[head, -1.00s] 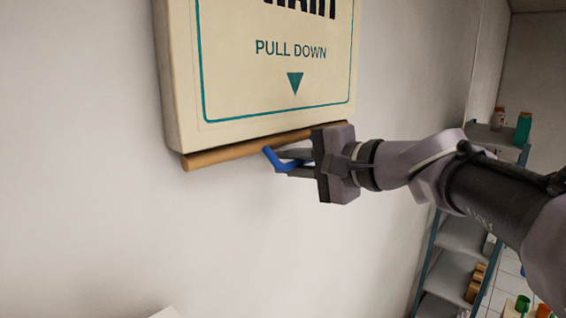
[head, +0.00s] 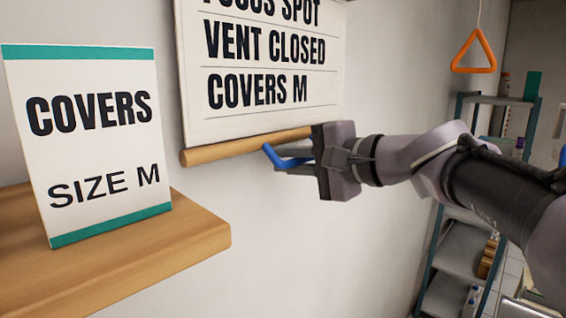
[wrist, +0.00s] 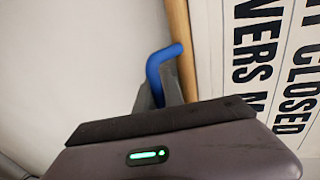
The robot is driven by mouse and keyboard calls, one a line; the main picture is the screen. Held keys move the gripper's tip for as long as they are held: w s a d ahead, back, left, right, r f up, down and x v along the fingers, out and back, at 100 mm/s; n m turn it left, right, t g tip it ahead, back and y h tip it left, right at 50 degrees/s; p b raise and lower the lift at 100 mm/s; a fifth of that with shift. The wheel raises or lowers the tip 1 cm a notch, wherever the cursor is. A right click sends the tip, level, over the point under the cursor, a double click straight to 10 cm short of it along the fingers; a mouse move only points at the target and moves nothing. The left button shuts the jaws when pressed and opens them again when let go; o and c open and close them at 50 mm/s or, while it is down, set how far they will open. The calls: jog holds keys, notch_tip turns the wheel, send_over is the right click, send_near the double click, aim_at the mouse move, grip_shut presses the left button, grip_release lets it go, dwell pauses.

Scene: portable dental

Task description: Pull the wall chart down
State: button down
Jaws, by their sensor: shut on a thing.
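The wall chart (head: 262,118) hangs on the wall at the top middle of the head view, a white sheet with black text reading "VENT CLOSED" and "COVERS M"; its top is out of frame. A wooden rod (head: 225,148) runs along its bottom edge. A blue hook-shaped handle (head: 275,157) sits at the rod. My gripper (head: 290,160) is shut on this handle. In the wrist view the blue handle (wrist: 158,72) rises from between the fingers, next to the rod (wrist: 182,45), with the chart (wrist: 270,60) to the right.
A wooden shelf (head: 140,255) juts out at the lower left, bearing a "COVERS SIZE M" sign (head: 95,140). An orange triangular pull (head: 474,52) hangs at the upper right. A rack (head: 455,250) stands behind my arm. Bare wall lies below the rod.

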notch_tip(320, 180, down, 12)
jog(key=b, duration=0.9)
jog(key=shift+r, duration=0.25)
jog(key=c, duration=1.7)
grip_release()
jog(key=shift+w+a, duration=0.1)
jog(key=shift+c, duration=0.2)
jog(key=shift+w+a, duration=0.1)
jog(key=shift+w, duration=0.05)
jog(key=p+v, duration=0.3)
jog(key=v, duration=1.4)
jog(key=shift+s+d, duration=0.25)
